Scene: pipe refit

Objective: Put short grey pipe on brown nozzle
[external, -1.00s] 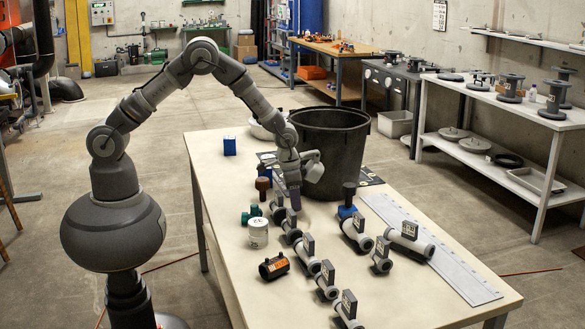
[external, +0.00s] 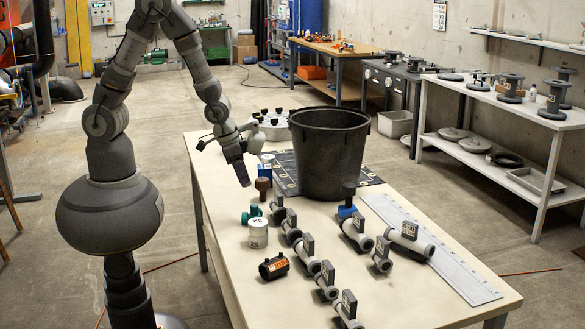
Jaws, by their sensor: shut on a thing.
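The brown nozzle (external: 263,184) stands upright on the table, left of the dark bin. My gripper (external: 241,176) is above the table's left side, pointing down and to the right, a little left of the nozzle and apart from it. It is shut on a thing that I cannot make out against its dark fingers. Grey pipe pieces with dark tags lie in rows, such as one near the nozzle (external: 277,213), one in the middle (external: 308,264) and a longer one at the right (external: 410,242). I cannot tell which is the short grey pipe.
A large dark bin (external: 328,150) stands at the back of the table (external: 222,255). A green fitting (external: 250,214), a white can (external: 258,232) and a black-orange cylinder (external: 274,266) stand or lie in front. A light ruler-like strip (external: 440,258) lies right. The front left is clear.

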